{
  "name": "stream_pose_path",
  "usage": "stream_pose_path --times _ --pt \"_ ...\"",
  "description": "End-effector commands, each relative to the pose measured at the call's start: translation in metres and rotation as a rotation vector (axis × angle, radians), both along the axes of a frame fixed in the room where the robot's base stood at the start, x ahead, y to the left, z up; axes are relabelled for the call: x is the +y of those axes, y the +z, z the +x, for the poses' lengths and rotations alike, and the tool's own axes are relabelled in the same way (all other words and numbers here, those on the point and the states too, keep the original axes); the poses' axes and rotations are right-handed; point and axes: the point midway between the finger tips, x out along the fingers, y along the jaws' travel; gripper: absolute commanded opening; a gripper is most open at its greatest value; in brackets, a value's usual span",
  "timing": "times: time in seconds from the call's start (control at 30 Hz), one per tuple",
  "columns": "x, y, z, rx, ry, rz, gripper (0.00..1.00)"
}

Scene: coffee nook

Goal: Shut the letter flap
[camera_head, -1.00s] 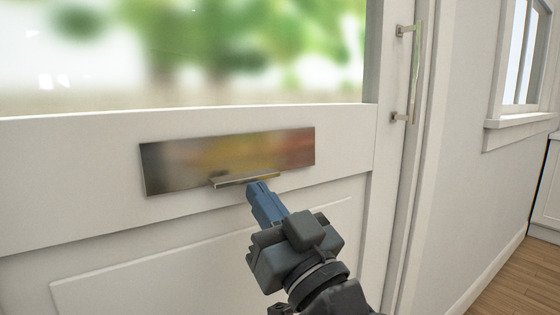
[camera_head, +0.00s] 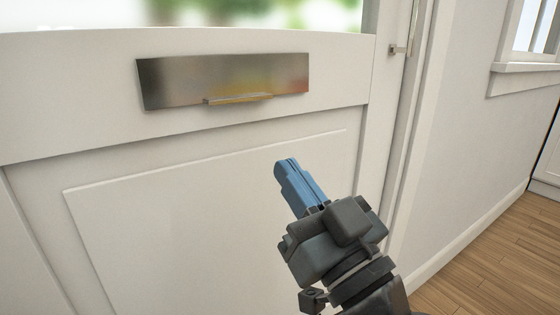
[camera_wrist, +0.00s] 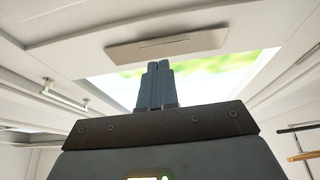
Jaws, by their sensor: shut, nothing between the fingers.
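The letter flap (camera_head: 222,78) is a brushed metal plate on the white door, with a small lip handle (camera_head: 238,99) along its lower edge. It appears to lie flat, or nearly flat, against the door. My gripper (camera_head: 286,165) has blue fingers pressed together and empty. It is below and to the right of the flap, apart from it, in front of the lower door panel. In the wrist view the shut fingers (camera_wrist: 159,66) point toward the door, and the flap (camera_wrist: 166,46) shows beyond their tips.
The white door (camera_head: 210,220) has a recessed lower panel and a glass pane above. Further right are a white wall, a window sill (camera_head: 522,70) and wooden floor (camera_head: 490,265).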

Motion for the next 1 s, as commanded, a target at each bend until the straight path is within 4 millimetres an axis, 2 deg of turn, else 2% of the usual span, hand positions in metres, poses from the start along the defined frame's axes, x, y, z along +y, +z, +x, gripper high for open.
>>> stream_pose_path --times 0.03,0.1,0.27,0.6,1.0 --pt "-0.003 -0.008 -0.004 0.001 0.000 0.002 0.00" --pt "-0.006 -0.012 -0.008 0.002 0.000 0.001 0.00" --pt "-0.008 -0.009 -0.013 0.004 -0.001 -0.002 0.00" --pt "-0.006 0.030 -0.014 0.111 -0.003 -0.059 0.00" --pt "-0.009 0.063 -0.024 0.261 -0.003 -0.158 0.00"
